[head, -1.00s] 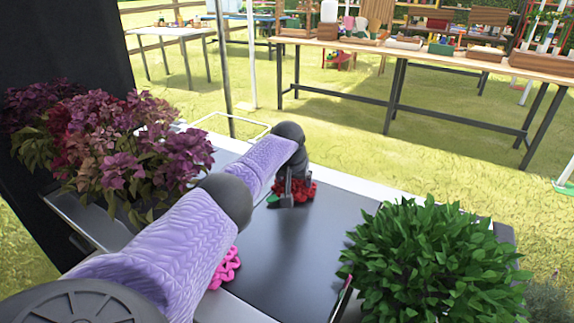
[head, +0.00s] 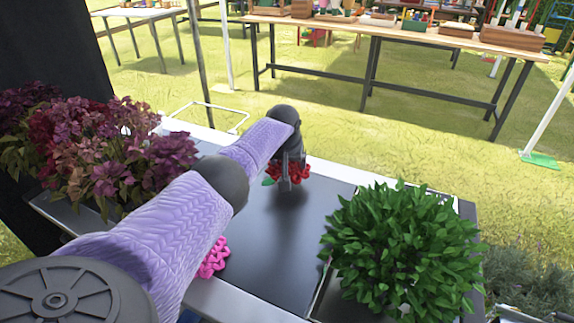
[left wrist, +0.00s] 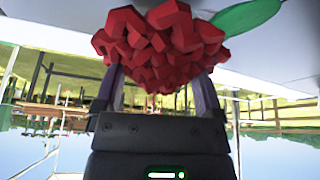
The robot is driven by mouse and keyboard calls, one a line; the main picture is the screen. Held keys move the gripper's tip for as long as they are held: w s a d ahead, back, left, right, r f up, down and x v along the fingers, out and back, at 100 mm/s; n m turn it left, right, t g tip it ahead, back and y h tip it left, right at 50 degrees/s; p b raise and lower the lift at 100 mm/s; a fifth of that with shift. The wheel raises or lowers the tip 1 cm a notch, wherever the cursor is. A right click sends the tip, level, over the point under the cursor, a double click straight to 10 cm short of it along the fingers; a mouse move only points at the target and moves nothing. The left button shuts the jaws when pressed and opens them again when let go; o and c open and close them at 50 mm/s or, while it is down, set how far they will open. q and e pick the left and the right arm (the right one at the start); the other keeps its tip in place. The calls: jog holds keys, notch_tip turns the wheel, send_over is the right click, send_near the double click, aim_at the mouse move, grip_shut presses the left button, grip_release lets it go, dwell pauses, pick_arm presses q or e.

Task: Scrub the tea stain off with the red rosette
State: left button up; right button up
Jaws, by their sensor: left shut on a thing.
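My left gripper (head: 287,180) is shut on the red rosette (head: 299,173), near the far edge of the dark tabletop (head: 270,235). In the left wrist view the rosette (left wrist: 160,45) sits between the two fingers of the gripper (left wrist: 160,85), with a green leaf-like piece (left wrist: 246,16) at its side. In the head view the rosette is just above or on the tabletop; I cannot tell if it touches. No tea stain can be made out; the arm and gripper hide part of the surface. My right gripper is not in view.
A pink curly thing (head: 213,258) lies beside my left arm. Purple and red flowers (head: 120,150) stand at the left, and a leafy green bush (head: 400,250) at the right. The dark surface between them is mostly clear. A long wooden table (head: 400,30) stands beyond on grass.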

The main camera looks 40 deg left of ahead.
pick_arm(q)
notch_tip(320, 180, up, 2)
jog(key=shift+r+p, duration=0.15)
jog(key=shift+p, duration=0.35)
notch_tip(320, 180, up, 3)
jog(key=shift+f+p, duration=0.1)
jog(key=shift+p, duration=1.05)
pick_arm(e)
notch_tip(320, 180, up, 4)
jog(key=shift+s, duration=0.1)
